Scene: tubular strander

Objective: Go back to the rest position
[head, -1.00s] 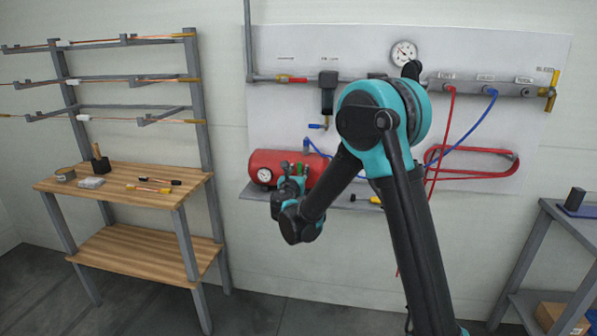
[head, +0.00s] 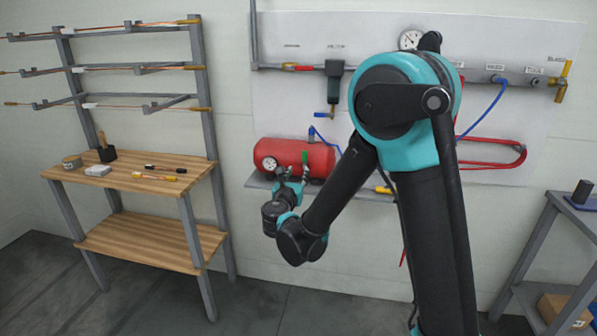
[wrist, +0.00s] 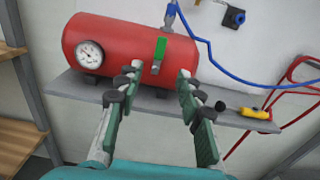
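My gripper (wrist: 158,85) is open and empty in the wrist view, its two fingers spread apart. It is in front of the grey shelf (wrist: 75,87) and the red air tank (wrist: 115,48). The tank's green-handled valve (wrist: 160,50) shows just beyond and between the fingertips. I cannot tell from this whether a finger touches anything. In the head view, my gripper (head: 291,178) is small and partly hidden by my wrist, in front of the red tank (head: 318,155).
A wooden workbench (head: 110,178) with small tools stands at the left, under a rack. A white panel (head: 400,35) with a gauge (head: 410,40), pipe and hoses is behind my arm. A yellow-and-black tool (wrist: 256,113) lies on the shelf. A grey table (head: 545,225) stands at the right.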

